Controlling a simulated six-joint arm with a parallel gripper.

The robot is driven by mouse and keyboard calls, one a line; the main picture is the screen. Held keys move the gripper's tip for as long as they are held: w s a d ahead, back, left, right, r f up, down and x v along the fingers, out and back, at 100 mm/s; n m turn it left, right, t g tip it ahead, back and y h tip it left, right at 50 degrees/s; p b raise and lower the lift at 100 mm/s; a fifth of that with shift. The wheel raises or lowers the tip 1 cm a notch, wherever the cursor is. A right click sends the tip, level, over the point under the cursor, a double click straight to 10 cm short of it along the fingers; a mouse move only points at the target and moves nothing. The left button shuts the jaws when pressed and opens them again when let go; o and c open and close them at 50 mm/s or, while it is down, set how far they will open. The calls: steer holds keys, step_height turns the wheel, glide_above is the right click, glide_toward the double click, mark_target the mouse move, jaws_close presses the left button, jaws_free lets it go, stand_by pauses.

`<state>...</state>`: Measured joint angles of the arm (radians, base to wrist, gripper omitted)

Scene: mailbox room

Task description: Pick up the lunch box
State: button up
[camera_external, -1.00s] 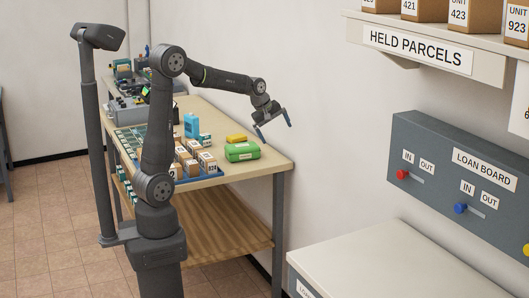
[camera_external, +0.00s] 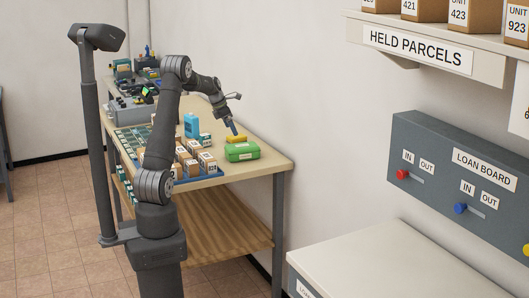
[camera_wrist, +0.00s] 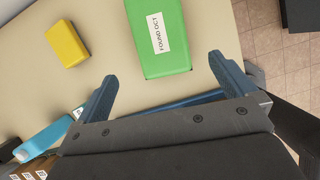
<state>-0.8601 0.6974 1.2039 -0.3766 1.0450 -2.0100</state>
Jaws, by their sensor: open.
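The lunch box looks to be the green box (camera_external: 242,152) near the right end of the wooden table. In the wrist view the green box (camera_wrist: 160,50) has a white label reading "FOUND OCT" and lies just beyond my fingers, centred a little right of the gap's middle. My gripper (camera_external: 235,132) is above the table by the green box and a yellow block. In the wrist view my gripper (camera_wrist: 163,74) is open, with blue fingers spread wide and nothing between them. The green box's far end is cut off by the frame.
A blue bottle (camera_external: 191,125) and several small cartons (camera_external: 190,160) on a blue tray stand to the left. The table edge (camera_external: 285,166) is close on the right.

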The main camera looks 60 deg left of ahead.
mark_target(240, 145)
steer(key=x, duration=1.4)
steer(key=shift+w+r, duration=0.1)
steer(key=c, duration=0.9)
steer(key=shift+c, duration=0.3)
